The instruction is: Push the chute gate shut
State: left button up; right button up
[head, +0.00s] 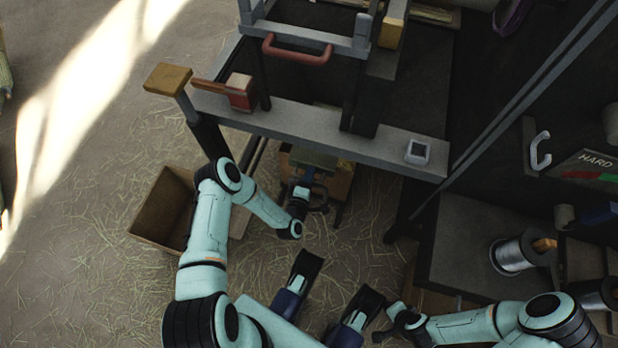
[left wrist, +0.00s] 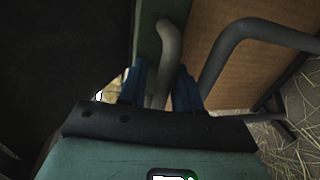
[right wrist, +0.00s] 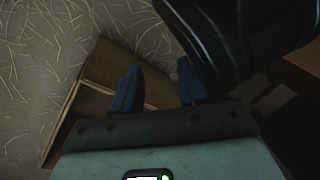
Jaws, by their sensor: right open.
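A green panel (head: 312,158), likely the chute gate, shows under the grey bench frame in the head view. In the left wrist view the green panel (left wrist: 148,35) has a grey bar handle (left wrist: 168,45). My left gripper (head: 302,192) is under the bench front in the head view. In the left wrist view its blue fingers (left wrist: 160,92) stand on both sides of the bar, closed close around it. The bar's lower end is hidden between them. My right gripper (right wrist: 155,90) is open and empty, low at the front right, away from the gate.
A brown panel with a second grey bar (left wrist: 255,35) is right of the green one. A cardboard box (head: 165,205) stands on the straw floor at left. A red handle (head: 297,50) is above.

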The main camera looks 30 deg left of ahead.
pick_arm(q)
jog(key=shift+s+d, duration=0.15)
jog(key=shift+s, duration=0.35)
jog(key=p+v, duration=0.4)
jog(key=v, duration=0.8)
jog(key=shift+s, duration=0.2)
pick_arm(e)
notch_tip(320, 180, up, 6)
jog(key=w+a, duration=0.2)
jog(key=shift+t+y, duration=0.3)
jog(key=shift+t, duration=0.1)
pick_arm(q)
jog(key=shift+r, duration=0.15)
pick_arm(e)
jog(key=shift+w+f, duration=0.1)
